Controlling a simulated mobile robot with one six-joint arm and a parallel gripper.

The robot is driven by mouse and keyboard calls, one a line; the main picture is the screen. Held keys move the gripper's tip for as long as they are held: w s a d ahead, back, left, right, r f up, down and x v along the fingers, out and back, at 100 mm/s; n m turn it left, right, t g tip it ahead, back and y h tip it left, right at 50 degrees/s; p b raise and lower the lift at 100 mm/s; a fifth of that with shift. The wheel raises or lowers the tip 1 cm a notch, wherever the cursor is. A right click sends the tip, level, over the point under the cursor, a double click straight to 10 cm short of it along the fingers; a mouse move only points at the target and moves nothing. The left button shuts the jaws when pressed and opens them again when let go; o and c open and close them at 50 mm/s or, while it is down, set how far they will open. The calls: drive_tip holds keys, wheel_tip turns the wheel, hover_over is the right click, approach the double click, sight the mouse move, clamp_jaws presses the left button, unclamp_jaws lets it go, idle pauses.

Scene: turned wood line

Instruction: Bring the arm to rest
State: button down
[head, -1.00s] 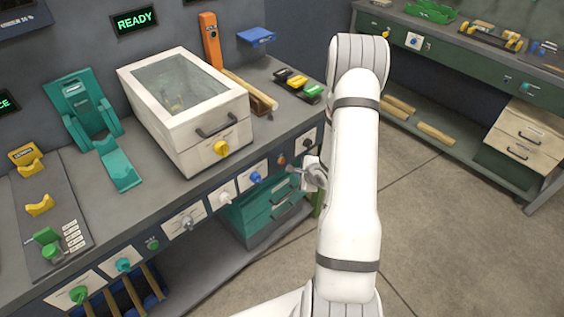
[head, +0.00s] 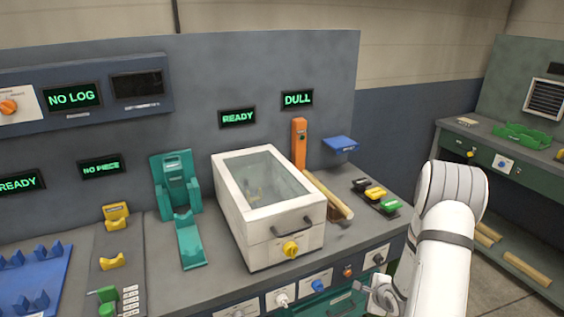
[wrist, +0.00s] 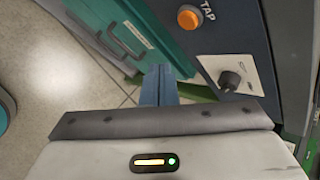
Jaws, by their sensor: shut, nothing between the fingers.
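My gripper shows in the wrist view (wrist: 158,72) as two blue-grey fingers pressed together, with nothing between them. It hangs in front of the bench's front panel, over the floor and apart from the teal drawers (wrist: 135,35). In the head view my white arm stands at the lower right, and only a pale part of its wrist end shows beside it. The fingers cannot be made out there.
The bench carries a white glass-lidded box (head: 232,217), a teal stand (head: 190,243) and a blue rack (head: 62,275). An orange TAP button (wrist: 190,17) and a black knob (wrist: 229,81) are close to my gripper. Another bench (head: 470,135) stands right; floor shows between.

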drive_tip(key=s+a+r+n+g+h, duration=0.1)
drive_tip(key=s+a+r+n, duration=0.3)
drive_tip(key=r, duration=0.6)
drive_tip(key=s+a+r+n+g+h, duration=0.1)
drive_tip(key=r+n+g+h, duration=0.1)
drive_tip(key=r+n, duration=0.6)
drive_tip(key=s+a+r+n+g+y, duration=0.1)
drive_tip(key=s+a+r+n, duration=0.3)
drive_tip(key=s, duration=0.5)
drive_tip(key=s+a+r+n+g+y, duration=0.1)
drive_tip(key=s+a+r+n, duration=0.4)
drive_tip(key=s+a+r, duration=0.3)
wheel_tip(320, 180, up, 2)
drive_tip(key=shift+s+g, duration=0.4)
drive_tip(key=shift+s, duration=0.85)
